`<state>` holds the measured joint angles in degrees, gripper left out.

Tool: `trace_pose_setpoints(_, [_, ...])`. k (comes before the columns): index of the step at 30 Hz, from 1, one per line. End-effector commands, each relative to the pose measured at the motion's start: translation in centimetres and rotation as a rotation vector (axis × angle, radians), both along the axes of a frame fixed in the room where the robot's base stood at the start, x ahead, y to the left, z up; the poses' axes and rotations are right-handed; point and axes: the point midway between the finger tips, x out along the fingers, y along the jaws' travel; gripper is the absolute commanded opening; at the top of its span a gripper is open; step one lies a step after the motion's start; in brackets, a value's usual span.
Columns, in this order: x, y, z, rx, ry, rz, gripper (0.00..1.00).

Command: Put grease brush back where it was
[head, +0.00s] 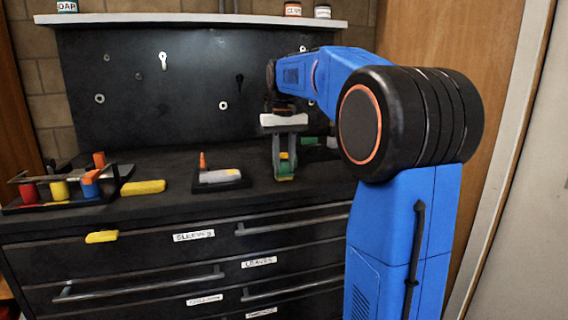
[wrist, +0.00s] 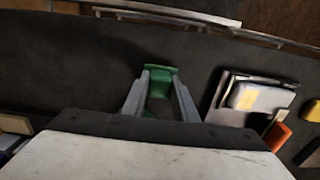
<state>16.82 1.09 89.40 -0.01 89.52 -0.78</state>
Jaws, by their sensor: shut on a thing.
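My gripper (head: 285,172) hangs over the bench top right of centre, pointing down. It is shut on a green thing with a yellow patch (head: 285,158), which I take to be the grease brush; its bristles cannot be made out. In the wrist view the green end (wrist: 160,80) shows between the two grey fingers. Its lower end is close to the bench top; I cannot tell whether it touches. The rest of it is hidden by the fingers.
A dark tray (head: 232,186) with a grey-white tool and an orange tip stands left of my gripper. A yellow block (head: 143,187) lies farther left, beside a rack (head: 20,209) of coloured handles. Green and white items (head: 310,142) are partly hidden behind my arm. The pegboard (head: 200,85) stands behind.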

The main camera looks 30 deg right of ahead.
Motion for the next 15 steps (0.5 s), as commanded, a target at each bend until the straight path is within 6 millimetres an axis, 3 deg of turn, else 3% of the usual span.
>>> trace_pose_setpoints(11, [-0.01,0.00,-0.39,0.000,0.000,0.000,0.05])
trace_pose_setpoints(12, [0.00,0.00,-0.38,0.000,0.000,0.000,0.33])
trace_pose_setpoints(14, [0.00,0.00,-0.37,0.000,0.000,0.000,0.45])
trace_pose_setpoints(15, [0.00,0.00,-0.37,0.000,0.000,0.000,0.45])
